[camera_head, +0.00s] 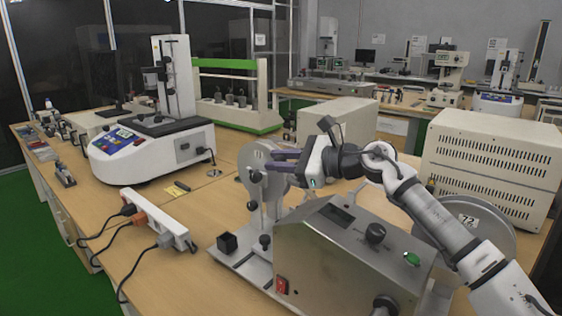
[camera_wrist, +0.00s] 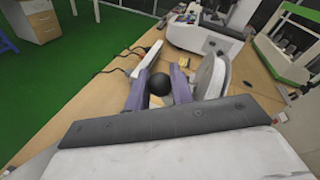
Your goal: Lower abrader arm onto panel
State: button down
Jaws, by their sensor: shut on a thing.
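The abrader (camera_head: 318,262) is a brushed metal box in the front middle of the head view, with a dial, a green button and a red switch. Its raised arm (camera_head: 255,193) is a pale grey upright part with a rounded top, which also shows in the wrist view (camera_wrist: 212,78). My gripper (camera_head: 280,161) reaches in from the right at the top of this arm. In the wrist view its purple fingers (camera_wrist: 159,74) are shut on a black ball knob (camera_wrist: 160,85). The knob is hidden by the fingers in the head view. I cannot make out the panel.
A white power strip (camera_head: 158,220) with plugs and cables lies left of the abrader. A white tester (camera_head: 150,155) stands behind it. A beige cabinet (camera_head: 490,160) stands at right and a smaller box (camera_head: 337,124) behind my gripper. Bare wooden table (camera_head: 205,205) shows between them.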

jog(key=c, duration=1.3)
grip_release()
jog(key=shift+o, duration=0.2)
jog(key=shift+d, duration=0.15)
jog(key=b+v, duration=0.1)
jog(key=v, duration=0.6)
jog(key=shift+s+d, duration=0.1)
